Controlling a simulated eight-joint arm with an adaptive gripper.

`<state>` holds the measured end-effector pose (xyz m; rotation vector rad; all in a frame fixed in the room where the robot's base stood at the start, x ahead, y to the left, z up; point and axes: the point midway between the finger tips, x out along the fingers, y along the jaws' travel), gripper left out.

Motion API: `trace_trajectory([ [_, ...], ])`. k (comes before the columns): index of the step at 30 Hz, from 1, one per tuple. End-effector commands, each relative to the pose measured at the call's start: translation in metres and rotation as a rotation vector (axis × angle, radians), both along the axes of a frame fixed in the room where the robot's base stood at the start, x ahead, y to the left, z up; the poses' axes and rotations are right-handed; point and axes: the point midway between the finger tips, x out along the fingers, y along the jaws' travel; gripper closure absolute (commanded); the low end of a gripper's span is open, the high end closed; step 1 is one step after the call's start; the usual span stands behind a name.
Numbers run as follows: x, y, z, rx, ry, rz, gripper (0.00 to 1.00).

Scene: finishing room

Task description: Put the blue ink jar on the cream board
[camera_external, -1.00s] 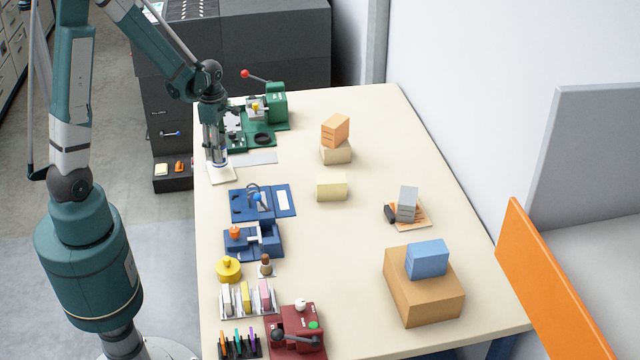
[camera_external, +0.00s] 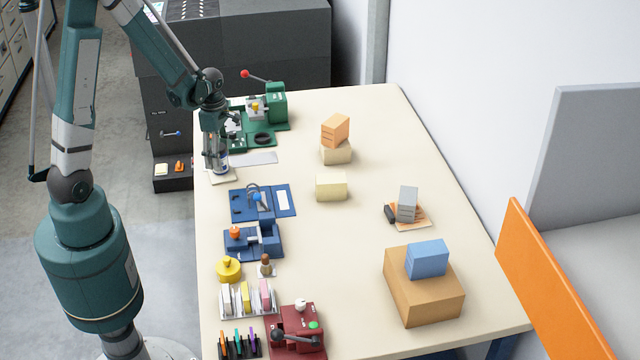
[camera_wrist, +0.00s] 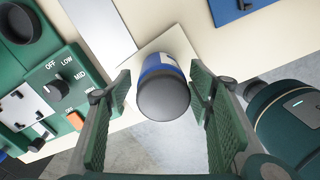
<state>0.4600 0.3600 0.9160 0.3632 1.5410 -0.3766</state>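The blue ink jar (camera_external: 222,164), with a white label and a dark lid, stands upright on the cream board (camera_external: 226,179) at the table's left edge. In the wrist view the jar (camera_wrist: 163,85) is seen from above, lid nearest me. My gripper (camera_external: 216,158) is directly over and around the jar. In the wrist view my gripper's (camera_wrist: 160,100) green-padded fingers are spread on either side of the jar, with gaps visible between pads and jar. The board is partly hidden by the jar and gripper.
A green machine (camera_external: 270,112) with a red-knobbed lever stands just behind. A grey plate (camera_external: 258,158) lies to the right of the board. A blue fixture (camera_external: 262,201) lies in front. The table's middle has cream and orange blocks.

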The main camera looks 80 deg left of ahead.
Motion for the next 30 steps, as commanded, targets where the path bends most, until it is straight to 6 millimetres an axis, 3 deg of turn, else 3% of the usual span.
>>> trace_trajectory([
  [17,0.000,0.000,0.009,0.000,0.000,0.000,0.49],
  [30,0.000,0.000,0.053,0.000,0.000,0.000,0.49],
])
